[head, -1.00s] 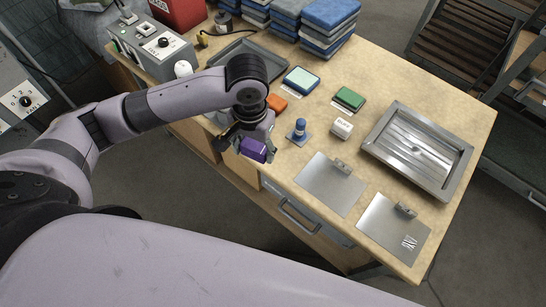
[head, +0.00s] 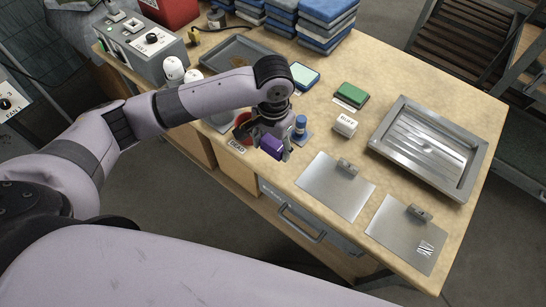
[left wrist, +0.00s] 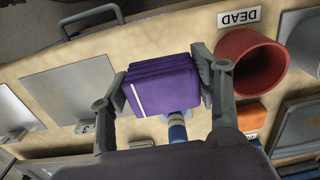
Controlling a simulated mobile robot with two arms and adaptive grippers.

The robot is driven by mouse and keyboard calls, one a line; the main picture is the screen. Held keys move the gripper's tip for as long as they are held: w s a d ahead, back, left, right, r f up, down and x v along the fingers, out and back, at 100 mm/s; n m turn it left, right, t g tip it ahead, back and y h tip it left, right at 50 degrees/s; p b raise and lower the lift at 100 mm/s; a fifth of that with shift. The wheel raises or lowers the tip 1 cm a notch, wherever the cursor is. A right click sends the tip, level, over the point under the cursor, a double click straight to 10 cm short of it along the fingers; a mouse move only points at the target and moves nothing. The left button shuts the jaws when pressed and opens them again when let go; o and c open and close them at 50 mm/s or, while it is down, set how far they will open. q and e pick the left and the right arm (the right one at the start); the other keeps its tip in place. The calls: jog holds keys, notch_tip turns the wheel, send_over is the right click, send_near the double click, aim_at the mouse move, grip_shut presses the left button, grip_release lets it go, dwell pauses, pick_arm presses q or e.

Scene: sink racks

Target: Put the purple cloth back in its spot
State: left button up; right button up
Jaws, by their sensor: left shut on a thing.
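The purple cloth (head: 271,146) is a folded block held between the fingers of my left gripper (head: 272,150), above the front edge of the table. In the left wrist view the cloth (left wrist: 163,86) shows a white stripe, and both fingers of the gripper (left wrist: 163,90) press on its sides. A teal cloth (head: 304,77) and a green cloth (head: 351,94) lie on the table behind. An orange cloth (left wrist: 251,116) shows in the left wrist view. My right gripper is not in view.
A blue bottle (head: 300,125) stands close behind the held cloth. A red cup (left wrist: 250,63) is beside the DEAD label (left wrist: 239,17). A BUFF block (head: 345,125), two metal plates (head: 335,187) and a steel tray (head: 470,175) occupy the right. Stacked cloths (head: 327,25) stand at the back.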

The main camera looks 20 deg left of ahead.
aim_at(273, 164)
pick_arm(q)
jog(key=shift+f, duration=1.2)
notch_tip(273, 164, down, 4)
jog(key=shift+r, duration=0.1)
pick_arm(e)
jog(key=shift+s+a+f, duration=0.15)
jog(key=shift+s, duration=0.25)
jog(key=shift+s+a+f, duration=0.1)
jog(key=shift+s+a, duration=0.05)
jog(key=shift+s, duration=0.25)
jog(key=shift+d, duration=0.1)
pick_arm(q)
jog(key=o, duration=1.4)
jog(key=shift+c, duration=0.2)
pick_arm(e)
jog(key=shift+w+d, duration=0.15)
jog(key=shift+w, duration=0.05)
